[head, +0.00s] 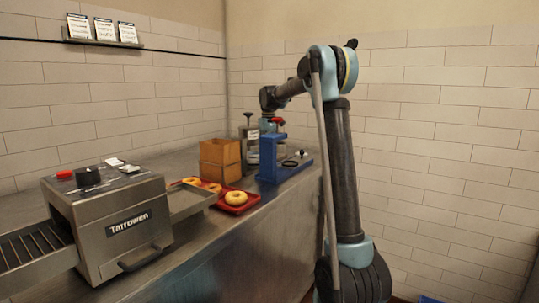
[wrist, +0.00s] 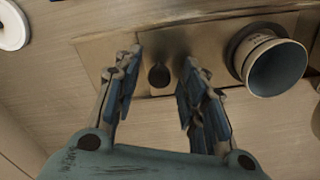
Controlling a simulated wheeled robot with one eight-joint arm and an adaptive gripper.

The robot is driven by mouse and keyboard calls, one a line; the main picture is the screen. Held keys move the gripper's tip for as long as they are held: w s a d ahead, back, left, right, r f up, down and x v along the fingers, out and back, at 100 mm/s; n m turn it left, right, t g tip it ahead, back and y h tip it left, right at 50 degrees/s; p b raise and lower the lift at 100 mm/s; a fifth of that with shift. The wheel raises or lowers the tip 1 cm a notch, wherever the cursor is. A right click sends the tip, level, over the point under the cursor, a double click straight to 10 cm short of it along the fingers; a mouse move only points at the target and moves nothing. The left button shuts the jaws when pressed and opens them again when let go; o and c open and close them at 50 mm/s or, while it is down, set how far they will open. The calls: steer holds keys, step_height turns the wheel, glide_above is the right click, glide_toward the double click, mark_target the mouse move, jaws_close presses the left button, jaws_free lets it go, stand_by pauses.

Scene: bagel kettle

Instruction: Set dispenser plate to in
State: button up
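In the wrist view my gripper (wrist: 160,78) is open, with its two fingers apart. A dark rounded knob or hole (wrist: 158,76) shows in the gap between the fingertips, on a flat tan plate-like strip (wrist: 90,55). I cannot tell whether this strip is the dispenser plate, or whether the fingers touch it. A cup-like cylinder with a dark inside (wrist: 277,66) is right of the fingers.
A steel conveyor toaster (head: 110,225) stands at the counter's left. A red tray (head: 238,210) with bagels (head: 236,198) and a brown box (head: 220,160) lie between it and the blue stand. Pump bottles (head: 250,145) stand behind. A white ring (wrist: 12,25) is at the wrist view's upper left.

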steer(key=shift+f, duration=0.5)
jaws_close()
steer(key=shift+s+a, duration=0.5)
steer(key=shift+s, duration=0.3)
steer(key=shift+s+a, duration=0.5)
steer(key=shift+s, duration=0.25)
jaws_free()
